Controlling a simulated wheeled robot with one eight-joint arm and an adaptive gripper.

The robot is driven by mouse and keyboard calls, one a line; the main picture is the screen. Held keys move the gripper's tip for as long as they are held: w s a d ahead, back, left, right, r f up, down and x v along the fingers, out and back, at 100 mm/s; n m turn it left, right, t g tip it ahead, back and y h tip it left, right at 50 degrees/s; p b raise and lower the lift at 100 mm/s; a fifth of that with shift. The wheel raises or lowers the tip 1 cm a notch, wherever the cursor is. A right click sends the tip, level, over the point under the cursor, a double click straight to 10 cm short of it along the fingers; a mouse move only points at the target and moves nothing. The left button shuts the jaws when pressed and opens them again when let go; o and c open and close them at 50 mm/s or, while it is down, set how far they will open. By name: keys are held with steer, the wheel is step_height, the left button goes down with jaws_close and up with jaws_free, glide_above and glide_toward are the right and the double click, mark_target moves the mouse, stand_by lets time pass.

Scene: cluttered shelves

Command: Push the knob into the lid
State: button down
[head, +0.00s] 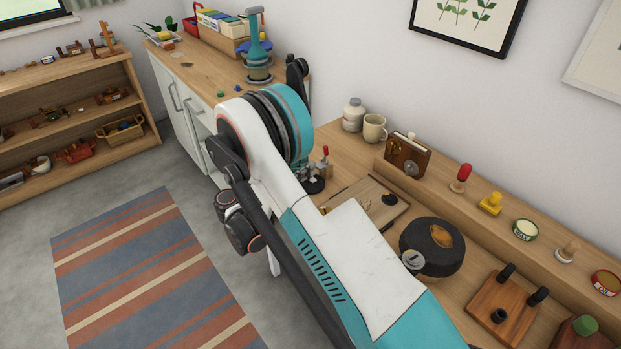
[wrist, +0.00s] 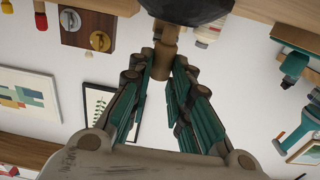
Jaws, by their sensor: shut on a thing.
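In the wrist view my gripper (wrist: 163,62) is shut on a brown wooden knob (wrist: 167,36), with a teal-and-dark finger on each side. A dark rounded piece, probably the lid (wrist: 185,8), is at the top edge, mostly cut off. The knob's far end meets it in the picture; I cannot tell whether it is seated. In the head view my arm crosses the bench, and the fingers and held knob are hidden behind it. A black round thing with a brown top (head: 444,236) stands right of the arm; I cannot tell if it is the lid.
A wooden board (head: 345,194) lies behind my arm. A wooden block with black pegs (head: 488,309) is front right.

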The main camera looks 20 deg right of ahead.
steer(key=shift+f, duration=1.1)
stand_by(0.6)
steer(key=c, duration=1.4)
jaws_free()
